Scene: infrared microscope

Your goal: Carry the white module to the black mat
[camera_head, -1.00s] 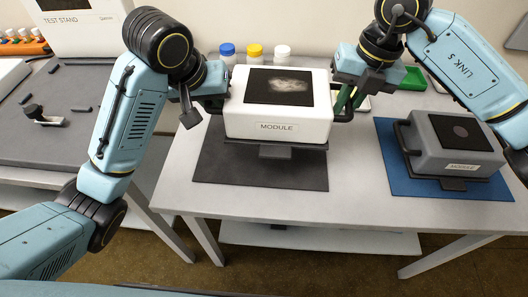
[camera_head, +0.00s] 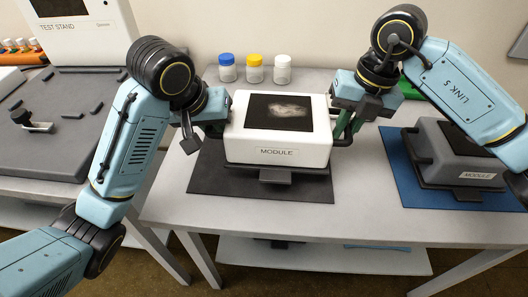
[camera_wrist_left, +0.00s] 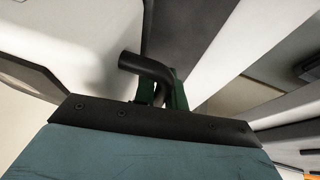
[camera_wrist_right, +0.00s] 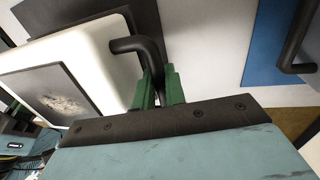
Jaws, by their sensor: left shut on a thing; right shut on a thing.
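The white module (camera_head: 277,150) is a box with a dark top panel and a black handle on each side. My left gripper (camera_head: 211,128) is shut on its left handle, which shows in the left wrist view (camera_wrist_left: 148,68). My right gripper (camera_head: 345,128) is shut on its right handle, which shows in the right wrist view (camera_wrist_right: 140,46). The module is level and appears above the black mat (camera_head: 222,185), overlapping it in the head view. Its underside is hidden, so I cannot tell how high it is.
A grey module (camera_head: 455,158) stands on a blue mat (camera_head: 408,178) at the right. Bottles with blue, yellow and white caps (camera_head: 255,70) stand behind. The test stand (camera_head: 78,30) and a dark-topped table (camera_head: 50,150) are at the left. The table front is clear.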

